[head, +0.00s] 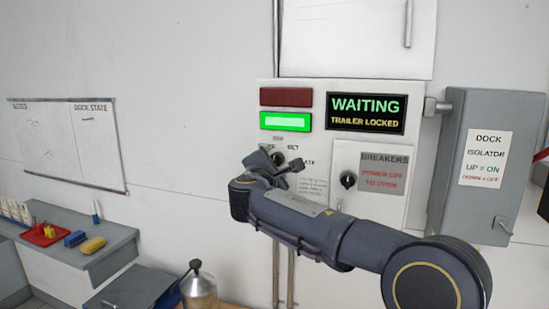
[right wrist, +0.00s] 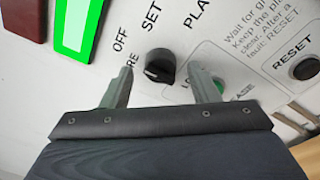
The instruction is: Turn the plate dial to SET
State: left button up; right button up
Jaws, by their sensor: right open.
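The plate dial (right wrist: 160,66) is a round black knob on the pale control panel, with the labels OFF, SET and one ending in RE around it in the right wrist view. A small pale mark on the knob is toward its lower left, away from the SET label; its exact setting is hard to read. My right gripper (right wrist: 161,76) is open, with one finger on either side of the knob in the picture. I cannot tell whether the fingers touch it. In the head view my right gripper (head: 279,162) partly covers the dial area. My left gripper is not in view.
The panel has a lit green lamp (head: 285,121), a dark red lamp (head: 286,97) and a display (head: 366,113) reading WAITING, TRAILER LOCKED. A breakers box (head: 390,162) and a grey dock isolator (head: 486,141) stand to the right. A RESET button (right wrist: 306,68) is near the dial.

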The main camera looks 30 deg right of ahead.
jog(key=shift+w+d, duration=0.25)
jog(key=shift+w, duration=0.05)
